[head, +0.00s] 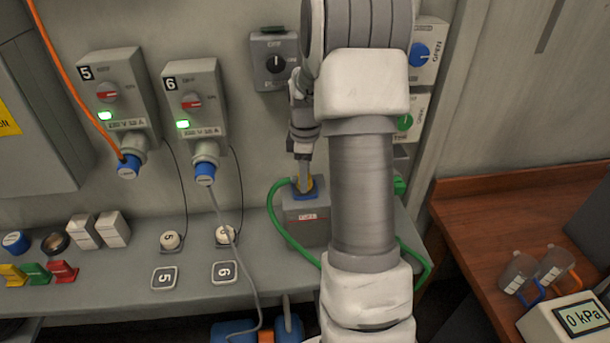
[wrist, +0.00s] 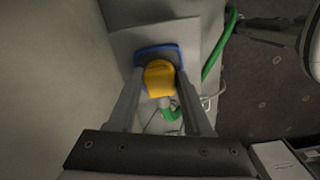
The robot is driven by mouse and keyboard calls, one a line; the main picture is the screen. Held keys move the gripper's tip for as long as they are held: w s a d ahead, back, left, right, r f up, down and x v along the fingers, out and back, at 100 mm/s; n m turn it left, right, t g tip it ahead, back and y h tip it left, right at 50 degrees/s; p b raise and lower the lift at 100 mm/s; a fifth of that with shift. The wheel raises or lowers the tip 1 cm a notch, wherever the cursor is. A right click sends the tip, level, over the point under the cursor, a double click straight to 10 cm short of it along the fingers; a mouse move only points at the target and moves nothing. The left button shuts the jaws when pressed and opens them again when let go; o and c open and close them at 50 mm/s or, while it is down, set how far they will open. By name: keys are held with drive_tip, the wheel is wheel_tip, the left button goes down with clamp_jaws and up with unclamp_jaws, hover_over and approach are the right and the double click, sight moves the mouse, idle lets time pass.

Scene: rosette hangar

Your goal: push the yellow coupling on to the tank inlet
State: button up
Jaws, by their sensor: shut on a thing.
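The yellow coupling (wrist: 160,80) is between the two fingers of my gripper (wrist: 160,73) in the wrist view, and the fingers are shut on it. A blue-edged part (wrist: 158,50) lies directly beyond the coupling, on the grey tank (wrist: 126,38). In the head view my gripper (head: 304,186) points down at the top of the grey tank (head: 296,212), which has a red-lettered label. Only a sliver of the yellow coupling (head: 296,182) shows there. The inlet itself is hidden by the coupling and fingers, so I cannot tell whether the coupling is seated on it.
A green hose (head: 284,225) loops around the tank on the grey bench (head: 120,262). Sockets 5 (head: 110,90) and 6 (head: 197,100) carry blue plugs on the wall at left. A wooden desk (head: 470,215) with a pressure readout (head: 580,318) of 0 kPa stands at right.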

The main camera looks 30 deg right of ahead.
drive_tip(key=shift+f, duration=0.15)
drive_tip(key=o, duration=1.3)
drive_tip(key=shift+o, duration=0.2)
wheel_tip(320, 180, up, 18)
drive_tip(key=shift+f, duration=0.2)
drive_tip(key=shift+f, duration=0.1)
